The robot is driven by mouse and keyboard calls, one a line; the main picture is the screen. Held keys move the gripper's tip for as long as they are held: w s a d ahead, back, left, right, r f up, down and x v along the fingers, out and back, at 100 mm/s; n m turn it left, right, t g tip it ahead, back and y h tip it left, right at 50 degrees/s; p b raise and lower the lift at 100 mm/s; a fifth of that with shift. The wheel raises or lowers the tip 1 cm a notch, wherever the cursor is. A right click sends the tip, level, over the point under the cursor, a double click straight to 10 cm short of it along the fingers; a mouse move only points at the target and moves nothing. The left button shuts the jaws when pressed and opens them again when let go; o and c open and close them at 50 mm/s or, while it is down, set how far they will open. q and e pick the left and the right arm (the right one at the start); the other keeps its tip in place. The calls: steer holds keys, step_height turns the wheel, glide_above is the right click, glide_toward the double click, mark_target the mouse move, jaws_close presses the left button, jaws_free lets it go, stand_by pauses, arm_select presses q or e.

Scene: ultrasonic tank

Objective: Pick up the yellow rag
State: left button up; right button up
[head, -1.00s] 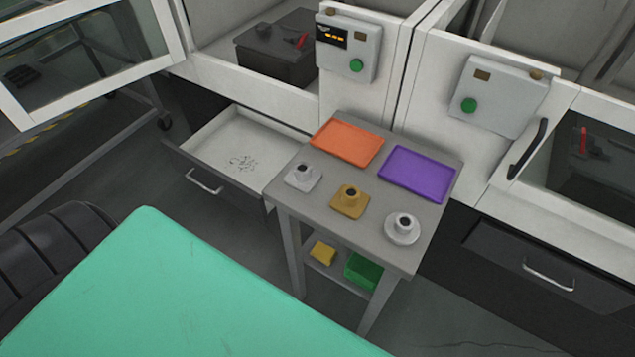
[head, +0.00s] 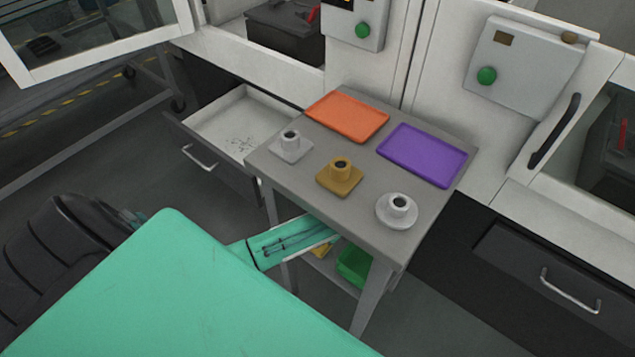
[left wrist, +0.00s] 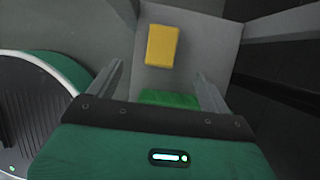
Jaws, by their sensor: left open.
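The yellow rag (left wrist: 162,46) lies on the lower shelf of the small grey table. In the head view only a bit of the rag (head: 322,250) shows beneath my left arm. My left gripper (left wrist: 163,80) is open and empty in the left wrist view, its two fingers apart on either side, with the rag ahead between their lines. In the head view my left arm reaches in under the tabletop from the left, and its fingertips are hidden there. My right gripper is not in view.
The tabletop (head: 300,178) above carries an orange tray (head: 347,116), a purple tray (head: 428,155) and three small fixtures. An open drawer (head: 190,121) is at the left. Table legs flank the shelf.

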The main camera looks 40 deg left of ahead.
arm_select(q)
steer(key=b+x, duration=0.1)
steer(key=x, duration=0.6)
steer(key=shift+f, duration=0.15)
steer(key=x, duration=0.1)
steer(key=b+x, duration=0.1)
steer(key=x, duration=0.1)
steer(key=b+x, duration=0.1)
steer(key=shift+w+d+f, duration=0.25)
steer(key=shift+w+f, duration=0.05)
steer(key=shift+f, duration=0.2)
steer(key=shift+a+f, duration=0.15)
steer(key=shift+f, duration=0.15)
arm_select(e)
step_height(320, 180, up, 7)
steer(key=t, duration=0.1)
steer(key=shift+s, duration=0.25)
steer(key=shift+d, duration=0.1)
arm_select(q)
steer(key=c, duration=1.1)
